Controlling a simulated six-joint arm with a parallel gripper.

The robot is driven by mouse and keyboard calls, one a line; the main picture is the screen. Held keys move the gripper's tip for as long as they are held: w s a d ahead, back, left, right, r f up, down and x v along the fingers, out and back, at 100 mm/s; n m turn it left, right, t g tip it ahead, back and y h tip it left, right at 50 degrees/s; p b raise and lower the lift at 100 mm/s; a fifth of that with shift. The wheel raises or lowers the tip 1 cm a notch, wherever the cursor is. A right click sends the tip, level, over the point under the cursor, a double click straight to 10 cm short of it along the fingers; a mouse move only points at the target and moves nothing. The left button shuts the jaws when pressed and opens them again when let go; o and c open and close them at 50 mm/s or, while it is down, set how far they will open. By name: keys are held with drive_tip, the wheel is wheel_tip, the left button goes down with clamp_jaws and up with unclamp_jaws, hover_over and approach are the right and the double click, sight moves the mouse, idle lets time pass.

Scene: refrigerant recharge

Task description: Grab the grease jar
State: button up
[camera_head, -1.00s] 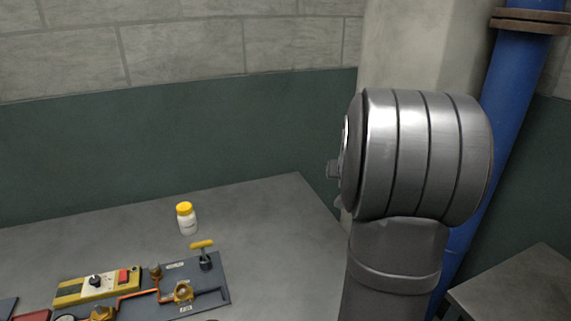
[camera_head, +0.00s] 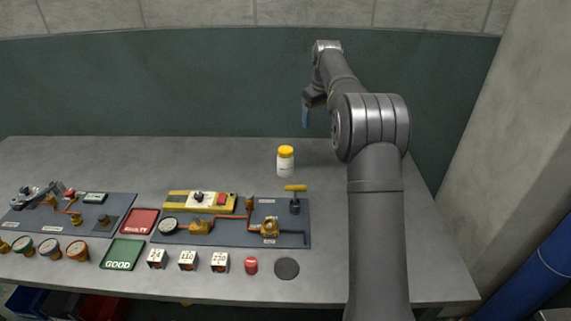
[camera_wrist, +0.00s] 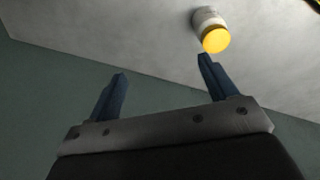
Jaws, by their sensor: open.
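The grease jar (camera_head: 285,164) is a small white jar with a yellow lid and stands upright on the table, toward the back. My gripper (camera_head: 306,116) is above the table's back part, higher than the jar and slightly right of it in the head view. In the wrist view the jar (camera_wrist: 211,30) shows at the top, beyond the tip of the right finger and apart from it. My gripper (camera_wrist: 164,68) has its two blue fingers spread wide with nothing between them.
The grey table (camera_head: 365,270) carries a dark panel (camera_head: 235,232) with copper pipes and a yellow-handled valve (camera_head: 295,190) in front of the jar. Red (camera_head: 139,221) and green (camera_head: 123,254) trays and several gauges lie to the left. The table left of the jar is clear.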

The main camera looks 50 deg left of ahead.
sight(286, 151)
drive_tip(key=s+a+n+g+h, duration=0.1)
drive_tip(key=s+a+n+h, duration=0.15)
drive_tip(key=s+a, duration=0.45)
drive_tip(key=shift+y, duration=0.45)
drive_tip(key=f, duration=0.4)
drive_tip(key=s+f, duration=0.1)
drive_tip(key=f, duration=0.3)
drive_tip(key=d+f, duration=0.1)
drive_tip(key=f, duration=0.3)
drive_tip(key=shift+s, duration=0.2)
drive_tip(key=shift+w+a+f, duration=0.15)
drive_tip(key=shift+a+f, duration=0.05)
drive_tip(key=shift+f, duration=1.15)
drive_tip(key=shift+w+a+f, duration=0.1)
drive_tip(key=shift+a+f, duration=0.05)
drive_tip(key=shift+f, duration=1.15)
drive_tip(key=c, duration=1.2)
